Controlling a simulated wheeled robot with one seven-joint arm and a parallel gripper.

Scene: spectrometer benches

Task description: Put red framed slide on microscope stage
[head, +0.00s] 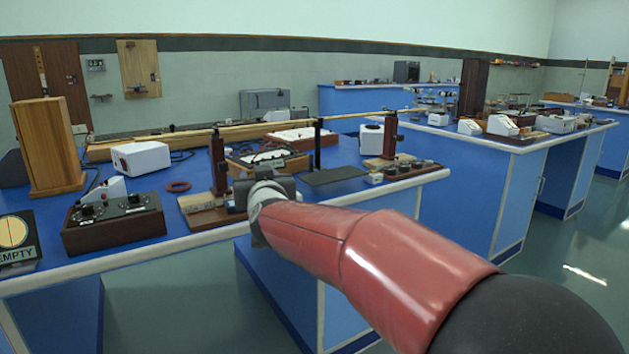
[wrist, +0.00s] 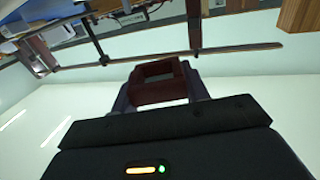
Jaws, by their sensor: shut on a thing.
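In the wrist view my gripper (wrist: 158,84) is shut on a small dark red square frame (wrist: 160,93), which I take to be the red framed slide. It sits between the two fingers. In the head view my gripper (head: 268,182) is over the front edge of the near blue bench, and the slide is hidden behind it. No part is clearly recognisable as a microscope stage. A black flat plate (head: 336,176) with an upright black post lies on the bench to the right of my gripper, apart from it.
The near blue bench (head: 215,238) also carries a dark control box (head: 113,220), a red ring (head: 178,187), white boxes (head: 141,157) and a wooden cabinet (head: 47,147). A long horizontal rail with dark red uprights (head: 218,163) stands close behind my gripper. Open floor lies to the right.

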